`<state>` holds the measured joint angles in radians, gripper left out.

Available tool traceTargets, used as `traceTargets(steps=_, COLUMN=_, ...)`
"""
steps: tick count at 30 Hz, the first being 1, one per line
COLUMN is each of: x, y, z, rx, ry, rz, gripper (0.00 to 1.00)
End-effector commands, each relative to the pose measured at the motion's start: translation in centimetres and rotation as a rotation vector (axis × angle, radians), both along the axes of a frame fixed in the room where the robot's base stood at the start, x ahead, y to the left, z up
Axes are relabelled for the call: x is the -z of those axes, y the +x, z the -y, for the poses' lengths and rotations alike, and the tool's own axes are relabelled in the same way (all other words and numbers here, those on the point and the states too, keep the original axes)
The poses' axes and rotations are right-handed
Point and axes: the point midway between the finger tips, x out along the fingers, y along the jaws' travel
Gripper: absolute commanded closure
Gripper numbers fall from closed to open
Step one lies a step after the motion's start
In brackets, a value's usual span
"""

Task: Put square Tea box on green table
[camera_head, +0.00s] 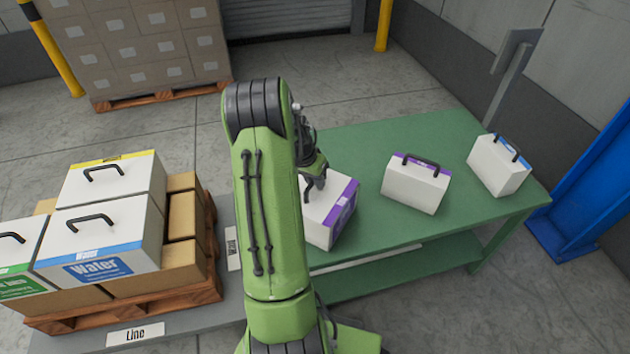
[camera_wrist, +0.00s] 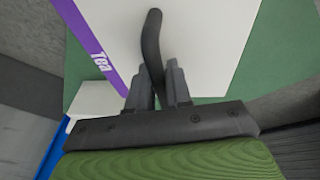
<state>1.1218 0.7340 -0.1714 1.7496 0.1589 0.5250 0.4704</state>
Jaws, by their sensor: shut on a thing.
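A white box with a purple label (camera_head: 337,217) is at the near left part of the green table (camera_head: 440,135), partly hidden by my arm. In the wrist view its purple edge reads "Tea", and its white top (camera_wrist: 200,40) fills the upper middle. My gripper (camera_head: 315,172) is over this box. In the wrist view my gripper (camera_wrist: 160,85) is shut on the box's black handle (camera_wrist: 152,45). The box appears to be on or just above the table; I cannot tell if it touches.
Another white box with a purple edge (camera_head: 415,188) and a blue-edged white box (camera_head: 499,165) stand farther right on the table. Left, a wooden pallet (camera_head: 170,303) carries brown cartons and white boxes, one labelled "Water" (camera_head: 98,268). A post with a panel (camera_head: 510,65) rises behind the table.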

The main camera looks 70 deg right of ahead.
Motion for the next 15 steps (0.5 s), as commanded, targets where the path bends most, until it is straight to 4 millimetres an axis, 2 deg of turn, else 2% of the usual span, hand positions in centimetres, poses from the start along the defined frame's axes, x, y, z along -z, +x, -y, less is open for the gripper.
traceTargets(steps=3, x=0.24, y=-0.01, z=0.1, rx=0.0, ry=-0.004, rz=0.0, gripper=1.0)
traceTargets(steps=4, x=0.26, y=0.0, z=-0.01, rx=0.0, ry=0.0, rz=0.0, gripper=0.76)
traceTargets(steps=8, x=0.21, y=0.01, z=-0.01, rx=0.0, ry=0.0, rz=0.0, gripper=0.56)
traceTargets(steps=15, x=0.2, y=0.0, z=0.0, rx=0.0, ry=0.0, rz=0.0, gripper=0.55)
